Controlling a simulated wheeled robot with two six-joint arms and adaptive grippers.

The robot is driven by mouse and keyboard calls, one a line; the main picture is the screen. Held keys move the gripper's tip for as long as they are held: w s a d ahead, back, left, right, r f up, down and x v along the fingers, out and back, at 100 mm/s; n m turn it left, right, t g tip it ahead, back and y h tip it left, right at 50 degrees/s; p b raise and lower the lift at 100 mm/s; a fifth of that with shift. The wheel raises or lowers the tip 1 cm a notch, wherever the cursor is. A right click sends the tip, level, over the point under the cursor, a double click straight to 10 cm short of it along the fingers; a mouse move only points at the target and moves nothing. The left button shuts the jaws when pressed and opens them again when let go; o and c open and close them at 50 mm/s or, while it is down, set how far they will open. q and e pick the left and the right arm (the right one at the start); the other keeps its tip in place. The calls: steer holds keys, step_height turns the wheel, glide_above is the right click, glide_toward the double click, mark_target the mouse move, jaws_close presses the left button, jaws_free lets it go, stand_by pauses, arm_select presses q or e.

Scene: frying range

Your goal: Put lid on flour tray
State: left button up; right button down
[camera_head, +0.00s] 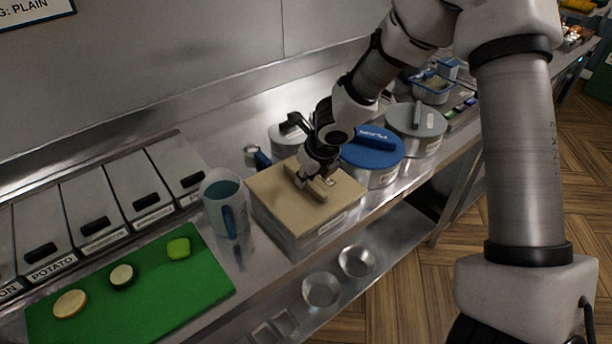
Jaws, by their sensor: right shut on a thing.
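A tan, square lid (278,204) with a bar handle on top sits over a pale rectangular tray (318,238) on the steel counter. It looks level and rests on or very close to the tray's rim; I cannot tell whether any gap is left. My right gripper (307,181) comes down from above and is shut on the lid's handle. The tray's label faces the front, too small to read, and its contents are hidden. My left gripper is not in view.
A blue and white jug (226,205) stands just left of the tray. A blue-lidded round pot (371,150) and a grey-lidded pot (416,128) stand to the right. A green board (130,290) with vegetable pieces lies at front left. Labelled bins (97,213) line the back.

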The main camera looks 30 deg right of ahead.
steer(key=shift+r, duration=0.1)
steer(key=shift+w, duration=0.15)
stand_by(0.3)
steer(key=shift+f, duration=0.2)
steer(key=shift+f, duration=0.2)
steer(key=c, duration=1.1)
jaws_free()
steer(key=shift+o, duration=0.2)
